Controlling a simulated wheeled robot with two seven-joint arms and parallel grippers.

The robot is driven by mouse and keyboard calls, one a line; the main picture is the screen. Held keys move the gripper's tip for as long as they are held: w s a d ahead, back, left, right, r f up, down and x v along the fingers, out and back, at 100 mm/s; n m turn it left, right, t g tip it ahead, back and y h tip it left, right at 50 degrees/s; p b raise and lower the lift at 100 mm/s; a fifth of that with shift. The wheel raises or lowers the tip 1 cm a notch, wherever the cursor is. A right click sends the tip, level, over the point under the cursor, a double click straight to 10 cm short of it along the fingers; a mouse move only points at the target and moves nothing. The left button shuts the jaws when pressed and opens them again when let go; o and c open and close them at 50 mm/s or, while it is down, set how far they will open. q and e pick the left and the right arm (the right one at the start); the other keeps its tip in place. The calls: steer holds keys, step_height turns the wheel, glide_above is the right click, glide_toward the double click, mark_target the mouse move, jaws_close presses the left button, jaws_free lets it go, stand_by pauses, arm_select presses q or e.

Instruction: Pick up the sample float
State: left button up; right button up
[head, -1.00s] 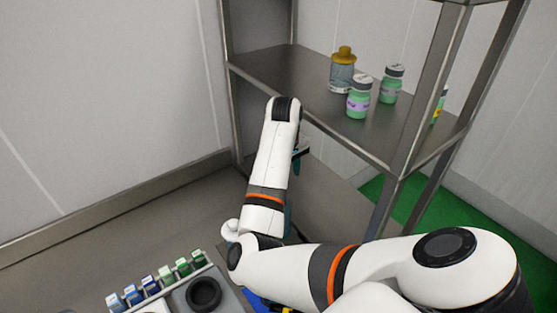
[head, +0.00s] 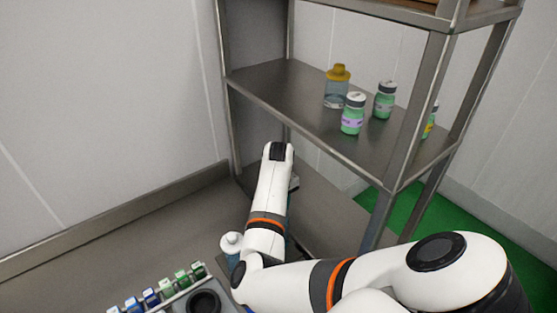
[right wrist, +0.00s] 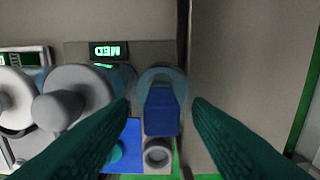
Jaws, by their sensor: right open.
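In the right wrist view a blue block with a clear rounded loop at its top (right wrist: 161,112) lies between my fingers; it looks like the sample float, though I cannot be sure. My right gripper (right wrist: 161,104) is open, with one teal finger on each side of it and a visible gap to both. In the head view my right forearm hides the gripper and this blue thing. My left gripper is in neither view.
A white-capped bottle (head: 231,246) stands beside my right arm. A vial rack (head: 178,291) is at the bottom left. Several bottles stand on the metal shelf (head: 268,82). In the wrist view, white rounded objects (right wrist: 75,95) crowd the left, near a MED display (right wrist: 108,50). The right is clear.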

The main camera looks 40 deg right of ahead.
steer(key=shift+f, duration=0.7)
jaws_close()
steer(key=shift+w+r, duration=0.1)
steer(key=shift+r, duration=0.05)
